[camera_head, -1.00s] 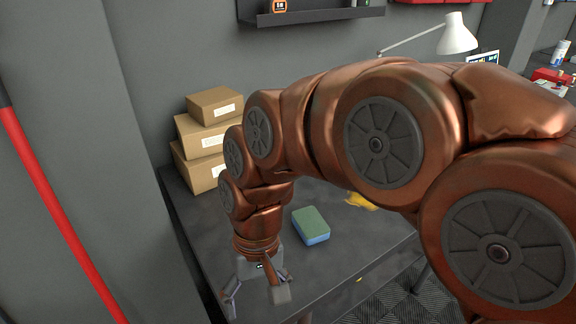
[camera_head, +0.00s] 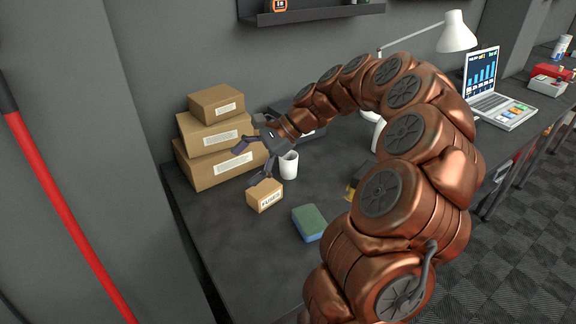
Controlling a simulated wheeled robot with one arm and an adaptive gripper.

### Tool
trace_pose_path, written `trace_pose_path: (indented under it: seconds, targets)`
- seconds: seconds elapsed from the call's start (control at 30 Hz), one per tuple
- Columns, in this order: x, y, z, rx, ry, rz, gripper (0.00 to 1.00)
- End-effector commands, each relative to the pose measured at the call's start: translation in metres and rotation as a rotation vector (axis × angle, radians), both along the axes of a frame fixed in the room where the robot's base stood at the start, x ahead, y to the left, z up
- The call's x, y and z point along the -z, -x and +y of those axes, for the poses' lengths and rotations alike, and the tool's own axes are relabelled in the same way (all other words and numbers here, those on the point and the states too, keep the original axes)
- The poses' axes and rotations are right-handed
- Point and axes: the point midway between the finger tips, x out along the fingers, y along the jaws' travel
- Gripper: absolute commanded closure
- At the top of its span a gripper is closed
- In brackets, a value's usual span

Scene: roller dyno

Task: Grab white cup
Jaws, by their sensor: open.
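A white cup (camera_head: 289,165) stands upright on the dark table, right of the stacked boxes. My gripper (camera_head: 249,165) is open, with its fingers spread to the left of the cup and pointing toward the boxes and the small box. No object shows between the fingers. The lower finger appears close to the small box; I cannot tell whether it touches. Part of another white object (camera_head: 377,134) shows behind my arm, mostly hidden.
Stacked cardboard boxes (camera_head: 217,144) stand at the table's back left. A small cardboard box (camera_head: 265,195) and a green-and-blue sponge (camera_head: 309,223) lie nearer. A white lamp (camera_head: 457,35) and a laptop (camera_head: 497,100) are at right. The table's front left is clear.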

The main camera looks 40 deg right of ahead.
Motion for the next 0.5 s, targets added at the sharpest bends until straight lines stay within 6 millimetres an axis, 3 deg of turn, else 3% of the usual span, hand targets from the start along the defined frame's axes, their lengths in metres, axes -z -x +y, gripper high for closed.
trace_pose_path:
  seconds: [0.03,0.13,0.3,0.5]
  targets:
    - [0.003,-0.008,-0.023,0.075,-0.039,0.022,0.11]
    - [0.011,-0.02,-0.066,0.22,-0.118,0.064,0.11]
    - [0.03,-0.026,-0.14,0.451,-0.243,0.135,0.11]
    - [0.05,-0.019,-0.2,0.633,-0.342,0.192,0.11]
